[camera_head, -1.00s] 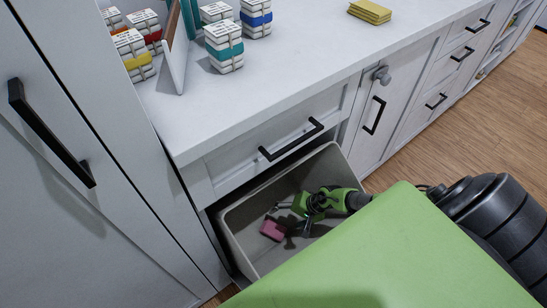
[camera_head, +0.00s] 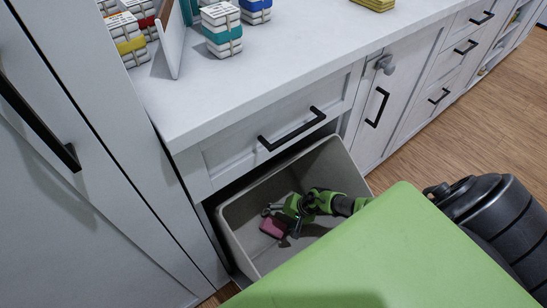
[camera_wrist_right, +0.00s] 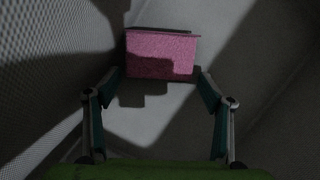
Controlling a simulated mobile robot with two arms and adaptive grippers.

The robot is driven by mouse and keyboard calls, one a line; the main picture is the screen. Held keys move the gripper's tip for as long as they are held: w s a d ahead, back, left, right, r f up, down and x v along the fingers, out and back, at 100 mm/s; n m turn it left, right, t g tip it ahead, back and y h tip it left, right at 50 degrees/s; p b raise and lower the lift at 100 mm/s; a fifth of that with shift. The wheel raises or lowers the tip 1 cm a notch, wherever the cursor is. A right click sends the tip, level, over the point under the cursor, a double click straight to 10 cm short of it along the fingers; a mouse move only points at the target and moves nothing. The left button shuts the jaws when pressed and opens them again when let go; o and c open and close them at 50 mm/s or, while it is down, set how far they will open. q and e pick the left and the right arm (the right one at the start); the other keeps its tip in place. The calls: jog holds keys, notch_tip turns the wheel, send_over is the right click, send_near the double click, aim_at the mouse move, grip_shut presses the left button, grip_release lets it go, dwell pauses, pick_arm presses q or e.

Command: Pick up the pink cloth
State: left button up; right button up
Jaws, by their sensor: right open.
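The pink cloth (camera_head: 273,227) is a small folded block on the floor of the pull-out bin (camera_head: 240,228). In the right wrist view the cloth (camera_wrist_right: 161,55) lies straight ahead, between and just beyond the two fingertips. My right gripper (camera_head: 277,216) is down inside the bin, right beside the cloth in the head view. It is open, and its fingers (camera_wrist_right: 163,75) are spread to either side of the cloth's near edge. I cannot tell whether a finger touches it. My left gripper is not in view.
The bin walls stand close around my right gripper. A drawer with a black handle (camera_head: 292,129) and the countertop (camera_head: 270,70) overhang the bin's back. Several wrapped stacks, one with a teal band (camera_head: 222,32), and yellow cloths (camera_head: 374,3) sit on the counter.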

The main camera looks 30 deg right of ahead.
aim_at(280, 220)
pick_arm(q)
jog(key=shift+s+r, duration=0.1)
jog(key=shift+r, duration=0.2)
pick_arm(e)
jog(key=shift+f, duration=0.15)
jog(key=c, duration=0.9)
notch_tip(280, 220, up, 5)
jog(key=p, duration=0.3)
pick_arm(q)
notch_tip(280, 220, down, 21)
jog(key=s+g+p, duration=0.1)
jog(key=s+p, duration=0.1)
jog(key=p, duration=0.1)
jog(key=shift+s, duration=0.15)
pick_arm(e)
jog(key=shift+r, duration=2.5)
